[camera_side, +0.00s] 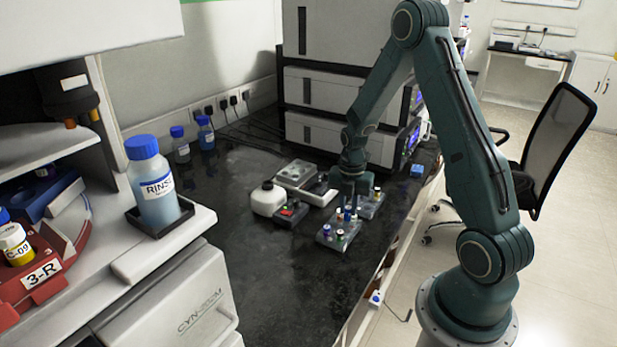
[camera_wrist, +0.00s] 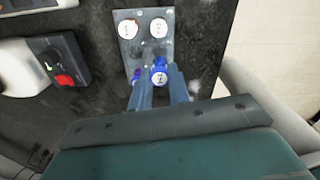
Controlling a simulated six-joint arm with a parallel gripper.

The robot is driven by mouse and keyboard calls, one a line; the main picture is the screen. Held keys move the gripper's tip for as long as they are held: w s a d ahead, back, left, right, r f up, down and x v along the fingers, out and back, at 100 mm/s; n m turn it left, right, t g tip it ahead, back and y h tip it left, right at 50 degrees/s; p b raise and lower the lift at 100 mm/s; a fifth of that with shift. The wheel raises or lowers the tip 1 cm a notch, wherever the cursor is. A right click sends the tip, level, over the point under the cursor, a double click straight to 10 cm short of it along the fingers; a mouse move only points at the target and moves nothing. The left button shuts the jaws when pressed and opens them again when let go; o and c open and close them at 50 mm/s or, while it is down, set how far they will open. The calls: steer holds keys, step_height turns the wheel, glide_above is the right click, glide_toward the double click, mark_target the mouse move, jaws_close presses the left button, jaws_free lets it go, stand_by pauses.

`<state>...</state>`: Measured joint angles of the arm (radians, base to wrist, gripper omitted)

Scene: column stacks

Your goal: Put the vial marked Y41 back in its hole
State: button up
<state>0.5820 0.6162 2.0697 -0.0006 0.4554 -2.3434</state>
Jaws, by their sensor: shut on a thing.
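My gripper (camera_wrist: 162,84) is shut on a vial with a blue cap (camera_wrist: 158,66). A white label with dark marks (camera_wrist: 159,78) shows on the vial, too small to read surely. The vial is over the near part of a grey rack (camera_wrist: 148,62); I cannot tell whether its foot is in a hole. Two white-topped vials (camera_wrist: 128,29) stand at the rack's far end, with two dark empty holes nearer. A second blue cap (camera_wrist: 137,74) shows just left of the fingers. In the side view my gripper (camera_side: 350,190) is low over the small racks, with a front rack (camera_side: 326,238) below it.
A second rack (camera_side: 371,206) stands close to the right. The bench's front edge (camera_side: 385,270) is near on the right. The near bench top is clear.

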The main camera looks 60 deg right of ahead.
mark_target(347, 221)
steer(key=shift+f, duration=1.5)
steer(key=shift+f, duration=1.05)
stand_by(1.6)
steer(key=o, duration=1.2)
steer(key=shift+o, duration=0.2)
steer(key=shift+r, duration=0.1)
steer(key=shift+r, duration=2.9)
